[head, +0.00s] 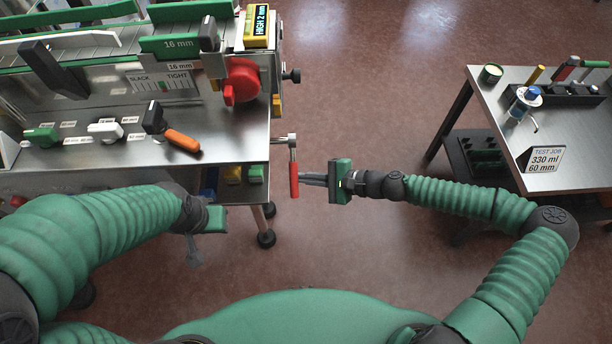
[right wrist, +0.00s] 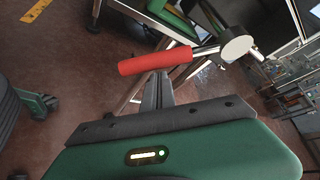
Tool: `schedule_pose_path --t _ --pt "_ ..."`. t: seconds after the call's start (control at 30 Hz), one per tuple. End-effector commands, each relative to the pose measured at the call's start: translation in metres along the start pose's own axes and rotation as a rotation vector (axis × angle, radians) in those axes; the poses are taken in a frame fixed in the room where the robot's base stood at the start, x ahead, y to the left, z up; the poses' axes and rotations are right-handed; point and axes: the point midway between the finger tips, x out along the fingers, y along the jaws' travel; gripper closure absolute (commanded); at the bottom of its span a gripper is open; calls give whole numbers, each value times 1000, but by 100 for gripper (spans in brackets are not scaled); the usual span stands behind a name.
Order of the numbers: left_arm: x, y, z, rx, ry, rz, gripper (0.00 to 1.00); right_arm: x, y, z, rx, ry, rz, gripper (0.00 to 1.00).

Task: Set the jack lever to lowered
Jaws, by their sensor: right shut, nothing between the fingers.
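The jack lever has a red grip (head: 294,180) on a metal rod, beside the right edge of the steel machine bench. In the head view the grip extends toward me from its metal pivot. The red grip (right wrist: 155,60) also shows in the right wrist view, with a round metal end (right wrist: 238,47) at its right. My right gripper (head: 303,179) is shut and empty, its fingertips right at the grip's right side. In the right wrist view the fingers (right wrist: 160,80) reach to the grip; contact is unclear. My left gripper (head: 195,252) hangs low by the bench front, its fingers dim.
The steel bench (head: 230,150) fills the left, with a red knob (head: 242,80), an orange-handled lever (head: 182,141) and a yellow display (head: 257,26) reading HIGH 2 mm. A tool table (head: 500,85) stands at the right.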

Motion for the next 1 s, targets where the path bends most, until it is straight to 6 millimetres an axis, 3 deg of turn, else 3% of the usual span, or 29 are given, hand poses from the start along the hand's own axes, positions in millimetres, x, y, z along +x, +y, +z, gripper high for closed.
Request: schedule_pose_path --t 0.67,0.87,1.0 --pt "-28 0 -6 0 0 0 64 -6 -1 11 79 -2 47 100" --pt "-50 0 -12 0 0 0 64 -11 -4 20 137 -1 83 100" --pt "-76 0 -18 0 0 0 64 -17 -8 30 213 -1 129 100"
